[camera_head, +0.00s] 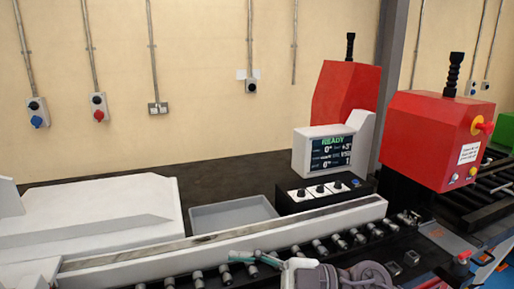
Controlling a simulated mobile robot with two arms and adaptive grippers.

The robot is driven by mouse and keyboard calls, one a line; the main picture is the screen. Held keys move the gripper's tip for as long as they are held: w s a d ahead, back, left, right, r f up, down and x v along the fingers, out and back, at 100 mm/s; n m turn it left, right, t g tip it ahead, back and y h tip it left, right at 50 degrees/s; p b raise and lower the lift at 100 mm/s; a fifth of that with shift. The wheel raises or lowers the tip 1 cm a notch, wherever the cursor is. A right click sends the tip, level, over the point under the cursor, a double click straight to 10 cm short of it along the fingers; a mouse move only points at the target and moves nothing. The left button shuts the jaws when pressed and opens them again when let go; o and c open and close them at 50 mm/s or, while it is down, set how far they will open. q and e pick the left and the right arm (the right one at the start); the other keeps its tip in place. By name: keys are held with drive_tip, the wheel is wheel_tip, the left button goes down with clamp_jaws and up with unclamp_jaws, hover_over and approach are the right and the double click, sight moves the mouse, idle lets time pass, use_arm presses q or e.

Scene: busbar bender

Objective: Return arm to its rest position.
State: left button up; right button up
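One of my arms shows at the bottom edge, right of centre, with grey rounded joints. It appears to be my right arm. A small pale and greenish gripper part (256,257) reaches left from it, over the roller row in front of the long white rail. It is small and partly cut off, so I cannot tell whether its fingers are open or shut. I see nothing clearly held in it. My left gripper is not in view.
A long white rail (235,235) runs behind a row of rollers (322,247). Behind it stand a grey tray (233,214), a black control box with knobs (318,193) and a screen reading READY (333,152). Red machine housings (428,138) rise at right. White covers (90,215) fill the left.

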drive_tip(key=w+d+m+t+h, duration=0.4)
drive_tip(key=d+m+t, duration=0.1)
drive_tip(key=m+t, duration=0.45)
drive_tip(key=w+d+m+t+h, duration=0.4)
drive_tip(key=d+m+t, duration=0.2)
drive_tip(key=m+t, duration=0.4)
drive_tip(key=s+d+f+m+g+h, duration=0.2)
drive_tip(key=d+f+h, duration=0.3)
drive_tip(key=f, duration=0.3)
drive_tip(key=s+d+f+m+g+h, duration=0.1)
drive_tip(key=d+f+m+g+h, duration=0.2)
drive_tip(key=f+h, duration=0.4)
drive_tip(key=s+d+f+n+g, duration=0.1)
drive_tip(key=s+d+f+g, duration=0.1)
drive_tip(key=s+f+g, duration=0.6)
drive_tip(key=s+d+f+n+g, duration=0.1)
drive_tip(key=s+d+f+g, duration=0.15)
drive_tip(key=s+f, duration=1)
drive_tip(key=s+f+g, duration=0.1)
drive_tip(key=s+f, duration=0.1)
drive_tip(key=f, duration=1)
drive_tip(key=s+f+g, duration=0.1)
drive_tip(key=s+f, duration=0.1)
drive_tip(key=f, duration=1.1)
drive_tip(key=s+d+f+g, duration=0.1)
drive_tip(key=s+d+f, duration=0.1)
drive_tip(key=s+f, duration=1.2)
drive_tip(key=shift+s+d+f+y+b, duration=0.3)
drive_tip(key=shift+s+f+b, duration=0.1)
drive_tip(key=shift+s, duration=0.45)
